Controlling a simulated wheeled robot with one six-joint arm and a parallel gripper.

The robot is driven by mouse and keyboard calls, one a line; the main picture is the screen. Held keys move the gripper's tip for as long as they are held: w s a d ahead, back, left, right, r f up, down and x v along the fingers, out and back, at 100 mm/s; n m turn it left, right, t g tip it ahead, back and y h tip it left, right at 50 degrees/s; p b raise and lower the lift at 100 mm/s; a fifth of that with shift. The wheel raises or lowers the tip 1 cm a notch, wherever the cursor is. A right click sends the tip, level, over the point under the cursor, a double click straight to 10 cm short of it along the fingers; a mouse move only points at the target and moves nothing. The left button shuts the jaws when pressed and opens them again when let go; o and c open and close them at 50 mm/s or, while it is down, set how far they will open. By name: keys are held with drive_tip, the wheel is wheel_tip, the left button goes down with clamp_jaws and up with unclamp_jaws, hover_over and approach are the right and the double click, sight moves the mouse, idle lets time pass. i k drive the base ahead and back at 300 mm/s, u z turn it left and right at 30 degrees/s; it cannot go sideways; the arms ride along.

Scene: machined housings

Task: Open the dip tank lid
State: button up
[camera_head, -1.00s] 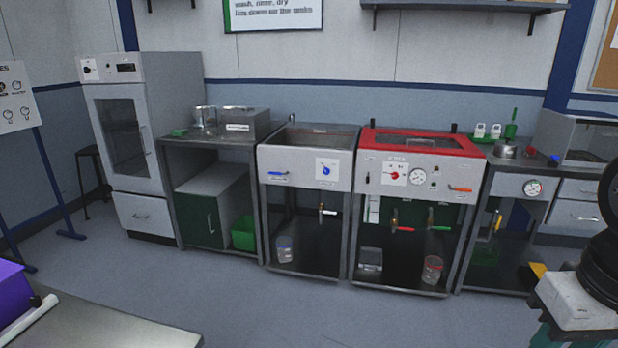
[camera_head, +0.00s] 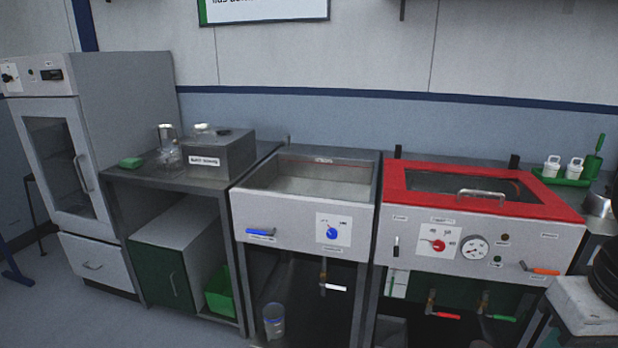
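The tank on the right (camera_head: 475,232) has a light grey front panel. A red-framed lid (camera_head: 398,186) with a dark clear window lies shut on its top. A metal bar handle (camera_head: 481,193) stands near the front edge of the lid. The front panel carries a red knob (camera_head: 437,246), a round gauge (camera_head: 474,247) and an orange-handled lever (camera_head: 542,270). I cannot read its labels clearly. My gripper is out of view, so whether it is open or shut does not show. A dark part of my arm shows at the right edge.
An open-topped basin (camera_head: 303,208) with a blue knob stands directly left. Further left are a bench (camera_head: 200,182) with a grey box (camera_head: 219,153) and glassware, then a tall oven cabinet (camera_head: 115,150). A green tray (camera_head: 566,178) with small bottles stands behind right.

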sight(219, 130)
drive_tip(key=i, duration=1.15)
drive_tip(key=u, duration=1.55)
drive_tip(key=i, duration=1.1)
